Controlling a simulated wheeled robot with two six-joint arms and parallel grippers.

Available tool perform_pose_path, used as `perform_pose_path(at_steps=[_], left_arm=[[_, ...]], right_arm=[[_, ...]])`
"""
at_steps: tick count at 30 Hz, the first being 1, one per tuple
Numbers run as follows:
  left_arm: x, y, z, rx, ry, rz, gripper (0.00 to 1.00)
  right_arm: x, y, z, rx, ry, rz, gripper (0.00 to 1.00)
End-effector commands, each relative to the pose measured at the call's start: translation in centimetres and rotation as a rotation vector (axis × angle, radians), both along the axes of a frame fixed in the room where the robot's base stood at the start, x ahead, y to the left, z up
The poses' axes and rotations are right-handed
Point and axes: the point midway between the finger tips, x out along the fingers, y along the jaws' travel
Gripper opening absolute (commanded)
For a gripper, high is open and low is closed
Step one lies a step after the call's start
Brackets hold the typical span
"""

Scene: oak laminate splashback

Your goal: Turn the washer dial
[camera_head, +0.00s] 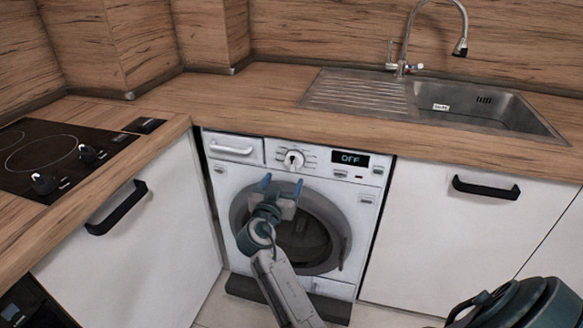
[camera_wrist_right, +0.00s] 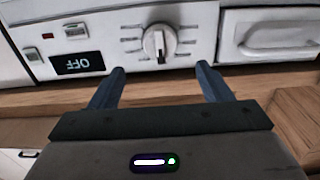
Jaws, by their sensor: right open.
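The washer (camera_head: 362,218) is white and stands under the counter with its round door closed. Its dial (camera_head: 294,159) is a white knob on the front panel, left of a display (camera_head: 349,159) that reads OFF. In the right wrist view the dial (camera_wrist_right: 159,42) is ahead, between the lines of the two fingers, with marks around it. My right gripper (camera_head: 281,183) is open and empty, in front of the panel just below the dial. In the right wrist view its blue fingertips (camera_wrist_right: 160,78) are apart and do not touch the dial. My left gripper is not in view.
The detergent drawer (camera_head: 233,148) is left of the dial. The wooden counter (camera_head: 240,110) overhangs above, with a sink (camera_head: 470,112) at right and a cooktop (camera_head: 55,160) at left. White cabinets with black handles (camera_head: 486,188) flank the washer.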

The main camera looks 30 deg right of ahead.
Motion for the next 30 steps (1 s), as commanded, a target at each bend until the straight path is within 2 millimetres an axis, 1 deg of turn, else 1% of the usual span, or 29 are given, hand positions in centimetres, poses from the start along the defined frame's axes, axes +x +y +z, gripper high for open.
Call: perform_pose_path(at_steps=[2,6,10,12,18,26,29,30], left_arm=[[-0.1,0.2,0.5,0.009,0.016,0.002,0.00],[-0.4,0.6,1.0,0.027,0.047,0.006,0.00],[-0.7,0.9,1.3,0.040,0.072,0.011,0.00],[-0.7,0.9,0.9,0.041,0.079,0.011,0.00],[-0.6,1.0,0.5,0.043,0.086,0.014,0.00],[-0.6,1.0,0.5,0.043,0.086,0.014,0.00],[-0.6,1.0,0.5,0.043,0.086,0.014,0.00],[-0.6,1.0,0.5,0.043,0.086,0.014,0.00]], right_arm=[[1.0,-1.3,0.4,-0.006,0.001,-0.001,0.72],[2.8,-3.4,0.3,-0.005,0.003,0.000,0.72],[4.3,-5.1,0.2,-0.004,0.005,0.000,0.72],[4.9,-5.7,0.1,-0.004,0.006,0.001,0.72],[5.7,-6.8,0.0,-0.001,0.006,0.001,0.72],[5.8,-6.8,-0.1,0.000,0.005,0.002,0.72],[5.8,-6.8,-0.1,0.000,0.005,0.002,0.54],[5.8,-6.8,-0.1,0.000,0.005,0.002,0.46]])
